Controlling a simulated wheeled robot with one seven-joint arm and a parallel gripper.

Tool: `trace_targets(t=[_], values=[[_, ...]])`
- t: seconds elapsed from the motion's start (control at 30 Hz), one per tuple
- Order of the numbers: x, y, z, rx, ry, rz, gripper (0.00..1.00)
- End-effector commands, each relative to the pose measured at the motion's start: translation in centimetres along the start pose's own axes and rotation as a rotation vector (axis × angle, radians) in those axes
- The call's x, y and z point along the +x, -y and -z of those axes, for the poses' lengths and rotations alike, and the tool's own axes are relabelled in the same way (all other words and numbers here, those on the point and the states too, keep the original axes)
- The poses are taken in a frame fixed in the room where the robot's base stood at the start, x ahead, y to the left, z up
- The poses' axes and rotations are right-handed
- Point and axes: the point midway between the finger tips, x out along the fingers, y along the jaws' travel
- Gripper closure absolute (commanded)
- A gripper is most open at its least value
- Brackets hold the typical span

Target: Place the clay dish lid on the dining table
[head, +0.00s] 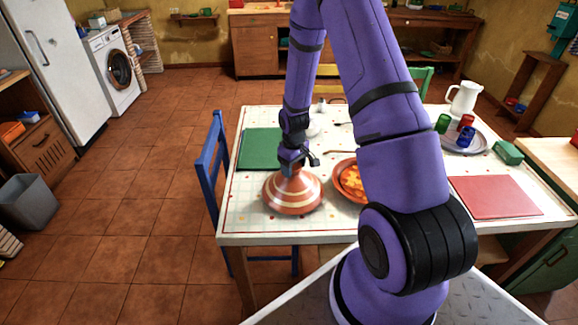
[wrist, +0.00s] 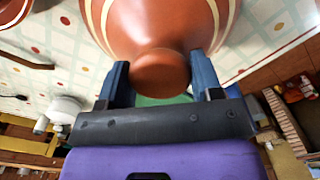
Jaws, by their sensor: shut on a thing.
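The clay dish lid (head: 293,192) is a brown cone with cream stripes. It is upright at the near left of the dining table (head: 270,225). My gripper (head: 291,163) is above it, with its fingers shut on the lid's top knob. In the wrist view the lid (wrist: 155,25) fills the top middle, and its round knob sits between the two fingers of my gripper (wrist: 160,80). I cannot tell whether the lid's base touches the tabletop or hangs just above it. An open clay dish (head: 343,180) with orange and yellow food stands just right of the lid, partly hidden by my arm.
A green mat (head: 260,149) lies behind the lid, and a red mat (head: 494,197) lies at the right. A plate with coloured cups (head: 466,134) and a white pitcher (head: 463,98) stand at the back right. A blue chair (head: 213,165) stands at the table's left edge.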

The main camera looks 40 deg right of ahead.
Motion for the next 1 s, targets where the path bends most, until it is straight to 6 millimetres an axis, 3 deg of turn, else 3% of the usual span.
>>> trace_targets(t=[0.43,0.47,0.53,0.87,1.0], values=[[0.9,-0.2,-0.3,0.001,-0.001,-0.001,1.00],[0.9,-0.2,-0.3,0.001,0.000,0.000,0.34],[0.9,-0.2,-0.3,0.001,0.000,0.000,0.18],[0.7,-0.2,-0.3,0.001,-0.001,-0.001,0.15],[-0.5,-0.2,-0.2,0.001,-0.003,-0.002,0.15]])
